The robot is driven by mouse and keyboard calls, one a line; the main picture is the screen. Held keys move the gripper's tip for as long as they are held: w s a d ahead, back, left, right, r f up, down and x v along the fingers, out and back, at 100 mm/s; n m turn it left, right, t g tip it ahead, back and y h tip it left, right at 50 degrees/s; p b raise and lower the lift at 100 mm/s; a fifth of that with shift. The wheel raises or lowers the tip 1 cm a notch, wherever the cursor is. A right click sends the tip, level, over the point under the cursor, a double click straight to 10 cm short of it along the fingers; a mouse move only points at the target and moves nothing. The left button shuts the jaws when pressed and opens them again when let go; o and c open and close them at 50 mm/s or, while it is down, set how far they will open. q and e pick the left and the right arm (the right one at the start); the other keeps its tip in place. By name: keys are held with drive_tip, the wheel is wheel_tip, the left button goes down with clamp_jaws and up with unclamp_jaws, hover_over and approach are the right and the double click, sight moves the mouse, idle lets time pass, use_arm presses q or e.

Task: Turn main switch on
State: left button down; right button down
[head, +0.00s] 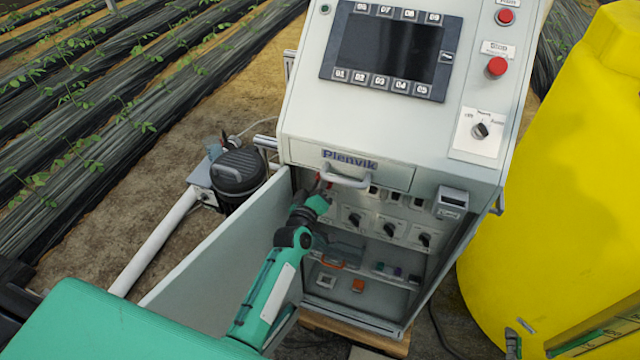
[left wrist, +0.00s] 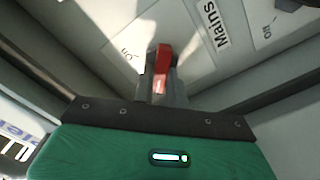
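The main switch has a red handle (left wrist: 163,62) on a pale panel, beside a white "Mains" label (left wrist: 215,24). In the head view a little of its red (head: 321,182) shows inside the open cabinet, under the drawer handle. My left gripper (head: 323,193) reaches in there. In the left wrist view its grey fingers (left wrist: 163,88) stand close together on either side of the red handle and appear shut on it. The base of the switch is hidden by the fingers. My right gripper is not seen.
The open cabinet door (head: 215,270) stands left of my left arm. A drawer handle (head: 346,177) juts out just above the gripper. Several black rotary knobs (head: 389,229) sit to the right inside. A yellow tank (head: 560,190) is at the right, a black pump (head: 239,172) at the left.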

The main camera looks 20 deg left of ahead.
use_arm(q)
drive_tip(key=shift+m, duration=0.4)
drive_tip(key=shift+d+m+p, duration=0.1)
drive_tip(key=shift+d+m, duration=0.05)
drive_tip(key=shift+m, duration=2.65)
drive_tip(key=shift+d+m+p, duration=0.1)
drive_tip(key=shift+d+m, duration=0.05)
drive_tip(key=shift+m, duration=2.65)
drive_tip(key=shift+d+m+p, duration=0.1)
drive_tip(key=shift+d+m, duration=0.05)
drive_tip(key=shift+m, duration=2.95)
drive_tip(key=c, duration=1.4)
unclamp_jaws()
drive_tip(key=shift+s, duration=0.1)
